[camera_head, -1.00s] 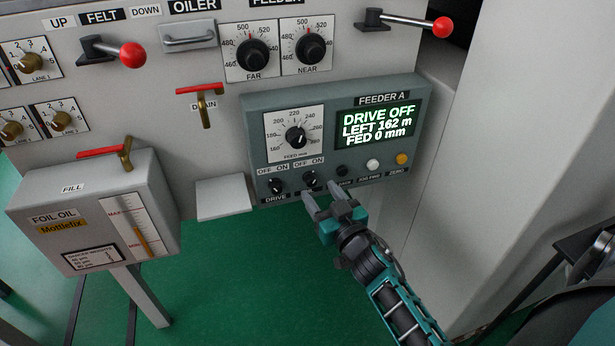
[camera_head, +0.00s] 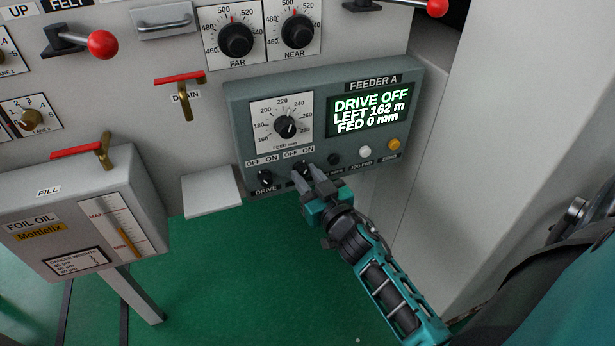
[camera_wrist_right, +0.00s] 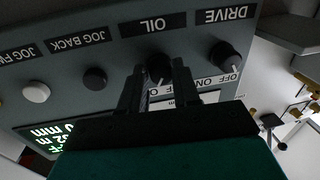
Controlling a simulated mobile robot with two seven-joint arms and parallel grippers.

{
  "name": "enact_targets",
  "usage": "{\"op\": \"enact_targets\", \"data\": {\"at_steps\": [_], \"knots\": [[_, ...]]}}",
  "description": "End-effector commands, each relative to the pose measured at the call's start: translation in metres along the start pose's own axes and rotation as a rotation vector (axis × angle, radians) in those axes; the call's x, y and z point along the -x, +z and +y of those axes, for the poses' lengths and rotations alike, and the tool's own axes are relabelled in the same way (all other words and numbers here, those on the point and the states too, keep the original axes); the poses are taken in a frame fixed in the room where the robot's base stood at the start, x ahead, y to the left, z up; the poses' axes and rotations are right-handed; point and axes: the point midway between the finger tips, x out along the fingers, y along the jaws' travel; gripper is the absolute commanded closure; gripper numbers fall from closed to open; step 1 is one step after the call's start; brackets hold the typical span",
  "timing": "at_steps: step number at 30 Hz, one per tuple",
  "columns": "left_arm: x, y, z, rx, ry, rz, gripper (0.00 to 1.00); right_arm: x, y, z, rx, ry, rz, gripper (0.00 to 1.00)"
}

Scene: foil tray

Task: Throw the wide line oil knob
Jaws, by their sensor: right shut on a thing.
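The small black oil knob (camera_head: 301,168) sits on the lower row of the grey-green FEEDER A box (camera_head: 235,120), under an OFF ON label. My right gripper (camera_head: 307,180) reaches it from below right and is shut on it. In the right wrist view, the oil knob (camera_wrist_right: 158,68) stands between the two dark fingers of my right gripper (camera_wrist_right: 157,76), below the upside-down OIL label (camera_wrist_right: 153,24). Which way its pointer faces is hard to tell, as the fingers cover much of it. The display (camera_head: 370,112) reads DRIVE OFF, LEFT 162 m, FED 0 mm. My left gripper is not in view.
The drive knob (camera_head: 264,178) is just left of the oil knob. A black button (camera_head: 334,159), a white button (camera_head: 365,152) and an orange button (camera_head: 393,145) lie to the right. A larger feed dial (camera_head: 285,127) is above. The foil oil tank (camera_head: 75,205) stands at left.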

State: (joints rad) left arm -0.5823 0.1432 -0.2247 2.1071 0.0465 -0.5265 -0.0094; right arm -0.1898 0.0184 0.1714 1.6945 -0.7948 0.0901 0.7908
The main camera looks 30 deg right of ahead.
Motion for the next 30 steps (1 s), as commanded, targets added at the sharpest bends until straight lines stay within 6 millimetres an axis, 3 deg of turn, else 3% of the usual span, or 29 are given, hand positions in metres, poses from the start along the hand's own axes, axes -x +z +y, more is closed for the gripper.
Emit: {"op": "enact_targets", "data": {"at_steps": [8,19,30], "knots": [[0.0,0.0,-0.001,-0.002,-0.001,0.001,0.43,0.0,0.0,0.0,0.0,-0.001,0.001,0.99],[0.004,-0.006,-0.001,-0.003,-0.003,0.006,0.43,0.0,-0.003,0.0,0.067,-0.001,-0.008,0.99],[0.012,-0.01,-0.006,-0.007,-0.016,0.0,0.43,-0.001,-0.005,0.0,0.352,-0.003,-0.047,0.99]]}}
